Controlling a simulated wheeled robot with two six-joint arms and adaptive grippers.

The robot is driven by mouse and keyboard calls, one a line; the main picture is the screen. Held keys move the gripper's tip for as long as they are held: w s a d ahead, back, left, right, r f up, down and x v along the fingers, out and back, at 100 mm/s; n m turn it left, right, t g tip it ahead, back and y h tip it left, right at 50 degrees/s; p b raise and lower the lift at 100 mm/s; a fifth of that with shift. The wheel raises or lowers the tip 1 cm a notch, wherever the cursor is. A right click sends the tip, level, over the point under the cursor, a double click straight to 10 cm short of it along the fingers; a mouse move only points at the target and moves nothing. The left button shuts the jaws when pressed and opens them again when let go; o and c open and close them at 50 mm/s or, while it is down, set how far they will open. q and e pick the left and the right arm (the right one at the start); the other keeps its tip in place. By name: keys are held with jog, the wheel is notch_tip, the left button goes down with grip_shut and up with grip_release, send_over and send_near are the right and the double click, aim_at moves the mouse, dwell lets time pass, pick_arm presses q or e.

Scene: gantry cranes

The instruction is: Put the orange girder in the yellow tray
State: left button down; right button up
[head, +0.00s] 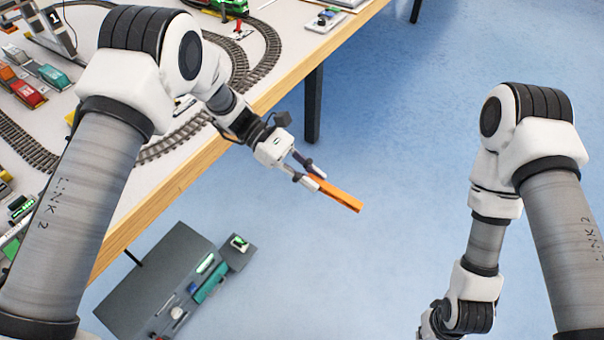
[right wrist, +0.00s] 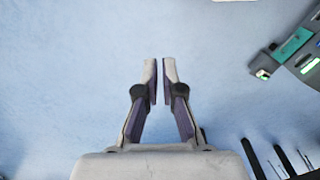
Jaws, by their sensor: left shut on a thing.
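The orange girder (head: 338,196) is a long thin bar held by one end in my left gripper (head: 306,174), which is shut on it. It points down and to the right, in the air over the blue floor, off the table's edge. I cannot make out a yellow tray in either view. My right gripper (right wrist: 160,80) is empty, with its fingertips almost together and a thin gap between them, over the floor. In the head view its fingers are out of the picture.
The table (head: 160,200) at left carries curved train track (head: 262,50), a green locomotive (head: 232,6) and a red wagon (head: 28,94). A dark grey low unit (head: 150,285) with green items stands below the table's near edge. The floor (head: 400,120) between my arms is clear.

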jog(key=o, duration=0.5)
pick_arm(q)
jog(key=shift+w, duration=0.1)
pick_arm(e)
jog(key=shift+o, duration=0.2)
jog(key=n+t+y, duration=0.5)
jog(key=n+y, duration=0.5)
jog(key=n, duration=0.3)
send_near(333, 190)
jog(key=x, duration=0.8)
jog(key=shift+w+a+f, duration=0.1)
jog(key=shift+a+f, duration=0.05)
jog(key=shift+a, duration=0.1)
